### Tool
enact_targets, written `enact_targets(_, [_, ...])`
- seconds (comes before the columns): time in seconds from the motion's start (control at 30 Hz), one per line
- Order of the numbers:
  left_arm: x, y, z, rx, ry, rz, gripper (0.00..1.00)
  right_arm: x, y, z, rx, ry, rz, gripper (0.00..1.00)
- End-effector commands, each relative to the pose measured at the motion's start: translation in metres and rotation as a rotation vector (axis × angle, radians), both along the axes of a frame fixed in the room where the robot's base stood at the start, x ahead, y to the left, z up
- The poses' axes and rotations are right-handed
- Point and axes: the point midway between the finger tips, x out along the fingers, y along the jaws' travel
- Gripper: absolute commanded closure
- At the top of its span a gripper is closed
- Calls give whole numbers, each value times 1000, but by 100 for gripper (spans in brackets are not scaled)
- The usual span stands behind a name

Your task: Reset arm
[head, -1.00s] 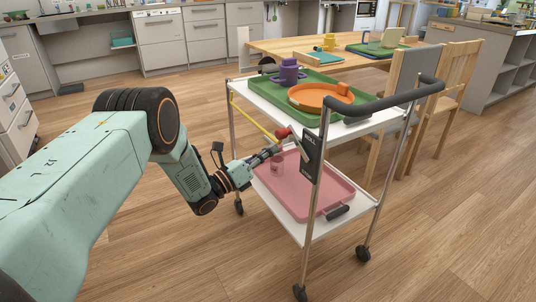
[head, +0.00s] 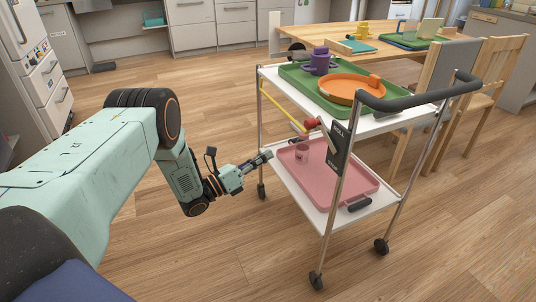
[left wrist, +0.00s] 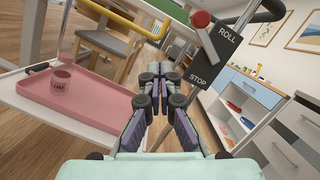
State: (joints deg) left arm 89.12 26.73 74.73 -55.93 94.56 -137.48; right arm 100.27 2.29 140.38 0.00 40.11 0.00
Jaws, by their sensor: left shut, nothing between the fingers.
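My left gripper (head: 262,158) is shut and empty, in the air just left of the trolley in the head view. It also shows in the left wrist view (left wrist: 160,72), fingers together. The trolley (head: 383,208) has a lever with a red knob (head: 312,124) beside a dark plate marked ROLL and STOP (head: 339,146). In the left wrist view the red knob (left wrist: 201,19) lies near the ROLL end of the plate (left wrist: 213,55). The gripper is apart from the lever. My right gripper is not in view.
The trolley's upper shelf holds a green tray (head: 292,74), a purple pot (head: 320,62) and an orange dish (head: 353,88). Its lower shelf holds a pink tray (head: 325,185) with a cup (head: 302,152). A wooden table (head: 313,37) and chairs (head: 487,75) stand behind. Floor is clear at left.

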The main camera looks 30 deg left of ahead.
Motion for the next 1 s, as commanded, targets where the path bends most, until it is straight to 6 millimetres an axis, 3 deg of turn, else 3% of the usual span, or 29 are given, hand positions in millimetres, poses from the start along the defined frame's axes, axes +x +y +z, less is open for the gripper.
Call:
enact_targets(0.4, [0, 0, 0, -7, 4, -2, 100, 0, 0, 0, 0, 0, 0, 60])
enact_targets(0.57, [2, 1, -5, -118, 99, -21, 100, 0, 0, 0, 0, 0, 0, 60])
enact_targets(0.77, [1, 14, -41, -453, 414, 43, 100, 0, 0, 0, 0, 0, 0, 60])
enact_targets(1.0, [-30, 11, -104, -952, 824, 225, 100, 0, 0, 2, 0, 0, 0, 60])
